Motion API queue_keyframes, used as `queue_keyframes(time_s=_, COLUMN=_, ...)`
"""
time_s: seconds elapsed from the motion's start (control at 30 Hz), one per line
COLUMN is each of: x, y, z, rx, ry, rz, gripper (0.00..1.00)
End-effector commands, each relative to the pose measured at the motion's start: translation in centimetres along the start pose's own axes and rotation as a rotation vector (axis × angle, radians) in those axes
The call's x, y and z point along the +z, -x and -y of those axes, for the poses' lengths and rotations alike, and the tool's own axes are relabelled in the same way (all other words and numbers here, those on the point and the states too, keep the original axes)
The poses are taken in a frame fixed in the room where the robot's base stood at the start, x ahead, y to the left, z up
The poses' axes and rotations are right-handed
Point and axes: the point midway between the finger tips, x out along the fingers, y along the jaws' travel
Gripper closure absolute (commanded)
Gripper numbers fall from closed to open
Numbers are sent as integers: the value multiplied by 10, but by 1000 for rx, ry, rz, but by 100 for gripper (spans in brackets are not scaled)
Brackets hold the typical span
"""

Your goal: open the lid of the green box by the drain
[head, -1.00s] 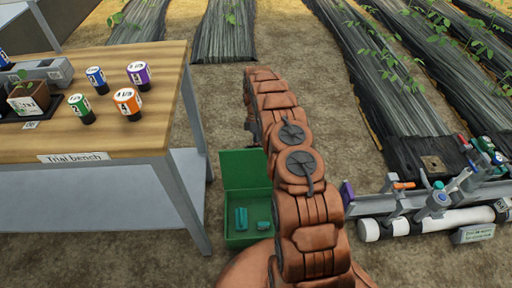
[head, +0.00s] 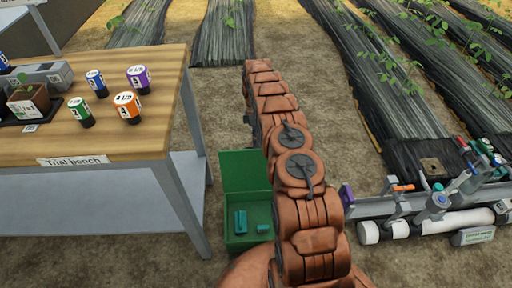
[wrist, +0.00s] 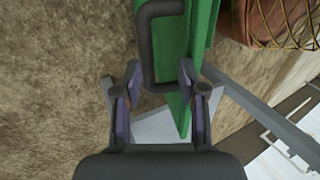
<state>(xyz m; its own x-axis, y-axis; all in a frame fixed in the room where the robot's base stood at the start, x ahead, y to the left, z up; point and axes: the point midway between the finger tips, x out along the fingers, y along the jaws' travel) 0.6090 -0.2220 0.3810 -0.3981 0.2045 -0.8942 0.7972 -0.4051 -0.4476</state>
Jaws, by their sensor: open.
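The green box (head: 232,244) stands on the soil right of the bench leg, partly hidden by my arm. Its lid (head: 240,170) stands raised at the back, and the inside shows. Two teal items (head: 240,221) lie in it. In the wrist view, the green lid (wrist: 172,45) shows nearly edge-on with a dark bar handle (wrist: 150,45). My gripper (wrist: 160,80) is open, with one finger on each side of the handle's near end. Whether the fingers touch it, I cannot tell. In the head view the gripper is hidden behind my arm.
The wooden trial bench (head: 110,125) with small labelled pots is on the left, its leg (head: 188,210) close to the box. A white pipe (head: 440,224) and fittings are on the right. Soil behind the box is clear. A terracotta-coloured object (wrist: 280,20) shows at the wrist view's upper right.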

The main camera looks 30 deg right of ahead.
Motion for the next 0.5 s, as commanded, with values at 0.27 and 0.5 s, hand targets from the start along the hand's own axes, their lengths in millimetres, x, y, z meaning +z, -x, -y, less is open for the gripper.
queue_keyframes(time_s=0.27, x=0, y=25, z=0, rx=-3, ry=0, rz=0, gripper=59)
queue_keyframes(time_s=0.5, x=0, y=36, z=0, rx=1, ry=0, rz=-1, gripper=59)
